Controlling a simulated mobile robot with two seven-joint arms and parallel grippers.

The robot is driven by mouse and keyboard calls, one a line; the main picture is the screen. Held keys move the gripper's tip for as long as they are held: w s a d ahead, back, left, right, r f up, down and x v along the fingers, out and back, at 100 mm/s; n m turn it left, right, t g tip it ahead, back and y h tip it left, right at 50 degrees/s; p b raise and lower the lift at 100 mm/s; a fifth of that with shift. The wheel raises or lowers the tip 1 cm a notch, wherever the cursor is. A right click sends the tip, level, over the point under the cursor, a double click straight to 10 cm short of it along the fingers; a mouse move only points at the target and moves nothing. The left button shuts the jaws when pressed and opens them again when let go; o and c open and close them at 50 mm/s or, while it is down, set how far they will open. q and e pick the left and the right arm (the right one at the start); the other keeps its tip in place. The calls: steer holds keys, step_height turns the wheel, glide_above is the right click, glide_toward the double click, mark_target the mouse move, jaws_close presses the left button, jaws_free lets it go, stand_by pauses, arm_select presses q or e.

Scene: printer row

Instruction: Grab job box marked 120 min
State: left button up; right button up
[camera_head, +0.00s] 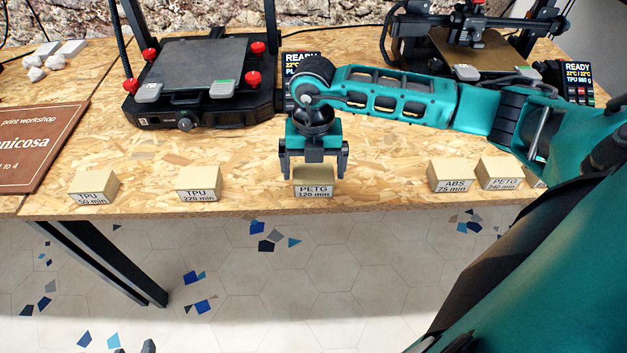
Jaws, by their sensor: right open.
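The job box marked PETG 120 min (313,190) stands near the front edge of the wooden table, at the middle of the view. My right gripper (313,174) is directly over it, pointing down. Its two fingers are open, one at each side of the box's upper part. The gripper hides part of the box's top and back. I cannot tell whether the fingers touch it. My left gripper does not show.
Other job boxes stand along the front edge: a TPU box (95,187), TPU 220 min (199,183), ABS 75 min (452,177) and PETG 240 min (500,174). Printers (205,85) stand behind. A brown sign (40,145) lies left. The table (250,150) is bare between boxes.

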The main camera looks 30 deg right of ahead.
step_height(320, 180, down, 2)
steer(key=shift+f, duration=0.2)
steer(key=c, duration=0.8)
steer(key=shift+r, duration=0.1)
steer(key=shift+c, duration=0.2)
